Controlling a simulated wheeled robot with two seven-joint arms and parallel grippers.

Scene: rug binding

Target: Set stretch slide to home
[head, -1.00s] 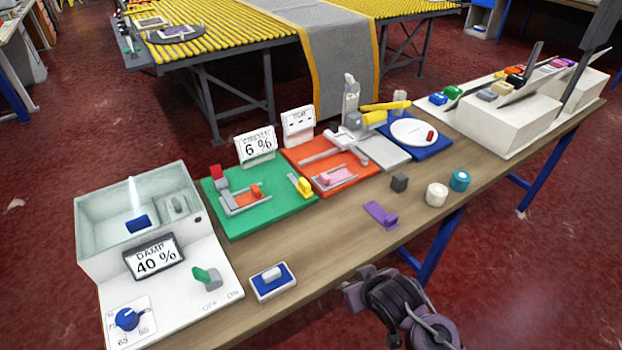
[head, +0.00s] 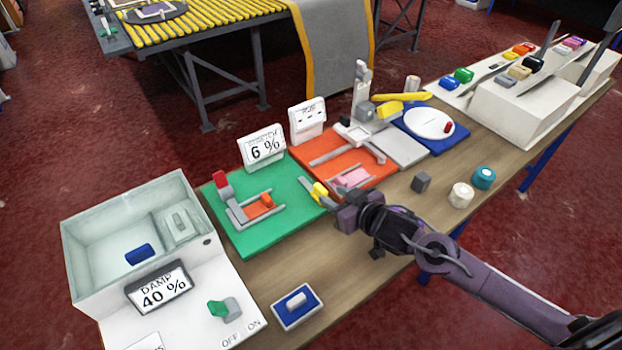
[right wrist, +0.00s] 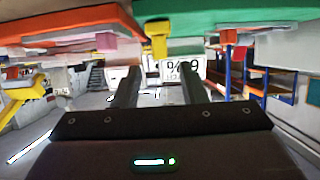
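The green board (head: 265,235) carries a sign (head: 263,147) reading 6 %, its small top word hard to read. On this board an orange slide block (head: 264,202) sits between grey rails, with a red-topped grey post (head: 221,184) at their far left. A yellow handle (head: 319,190) on a grey bar stands at the board's right edge. My right gripper (head: 333,202) is just right of and in front of that handle. In the right wrist view its two fingers (right wrist: 160,85) are apart and empty, with the yellow handle (right wrist: 158,38) beyond them. My left gripper is not in view.
An orange board (head: 330,172) with a pink block (head: 352,178) adjoins on the right. A damp box (head: 140,235) reading 40 % stands at left, a blue-and-white switch (head: 297,305) in front.

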